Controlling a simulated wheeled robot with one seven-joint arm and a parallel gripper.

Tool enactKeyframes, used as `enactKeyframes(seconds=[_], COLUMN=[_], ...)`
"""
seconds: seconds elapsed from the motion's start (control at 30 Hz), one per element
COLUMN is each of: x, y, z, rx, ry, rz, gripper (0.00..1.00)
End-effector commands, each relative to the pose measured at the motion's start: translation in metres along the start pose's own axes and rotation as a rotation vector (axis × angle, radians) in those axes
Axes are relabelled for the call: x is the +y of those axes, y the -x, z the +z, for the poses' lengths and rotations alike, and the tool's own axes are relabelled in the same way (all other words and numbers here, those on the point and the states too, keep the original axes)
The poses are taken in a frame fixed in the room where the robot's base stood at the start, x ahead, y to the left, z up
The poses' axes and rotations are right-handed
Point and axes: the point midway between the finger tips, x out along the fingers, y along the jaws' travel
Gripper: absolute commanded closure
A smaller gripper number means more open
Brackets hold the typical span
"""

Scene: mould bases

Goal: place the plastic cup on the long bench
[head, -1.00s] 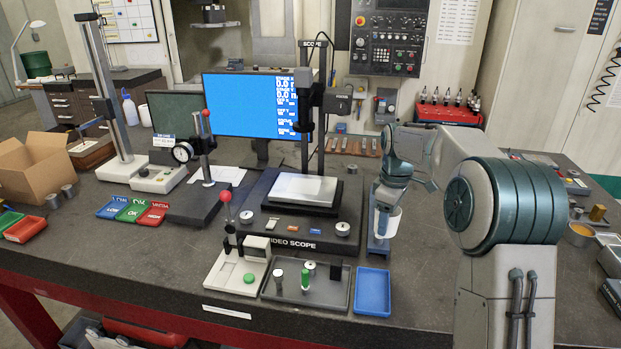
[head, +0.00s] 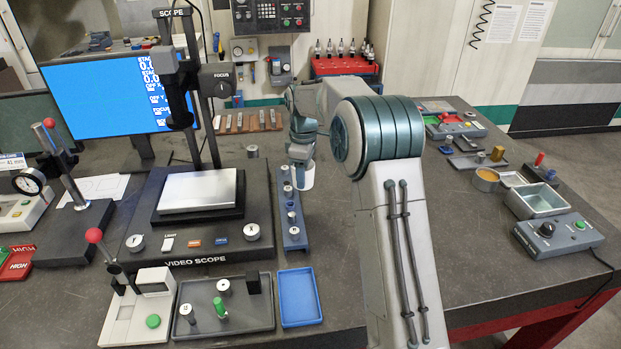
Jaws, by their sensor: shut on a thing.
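The plastic cup (head: 306,177) is white and shows just below my gripper in the head view, partly covered by it. My gripper (head: 300,158) is shut on the cup near its top, and the fingertips are mostly hidden by the wrist. The long bench (head: 450,262) has a dark grey top and runs across the view. The cup is over the bench, at the right edge of the blue gauge rack. I cannot tell whether its base touches anything.
The blue rack (head: 291,228) of small gauges stands left of the cup, beside the video scope (head: 200,222). A blue tray (head: 299,297) lies in front. A metal box (head: 541,201) and control box (head: 558,238) stand at right. Bare bench lies right of my arm.

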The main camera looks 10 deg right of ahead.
Motion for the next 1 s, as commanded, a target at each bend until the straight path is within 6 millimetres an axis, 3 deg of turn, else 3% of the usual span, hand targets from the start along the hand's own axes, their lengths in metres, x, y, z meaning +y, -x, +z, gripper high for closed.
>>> enactKeyframes(seconds=[0.2,0.33,0.53,0.8,1.0], x=[0.042,0.057,0.064,0.064,0.064], y=[-0.025,-0.036,-0.046,-0.080,-0.083], z=[0.020,0.027,0.031,0.031,0.031], rx=[-0.001,0.000,0.000,-0.001,0.000], ry=[-0.001,0.001,0.003,0.003,0.002], rz=[-0.002,-0.001,-0.002,-0.001,0.001], gripper=[0.69,0.69,0.69,0.69,0.69])
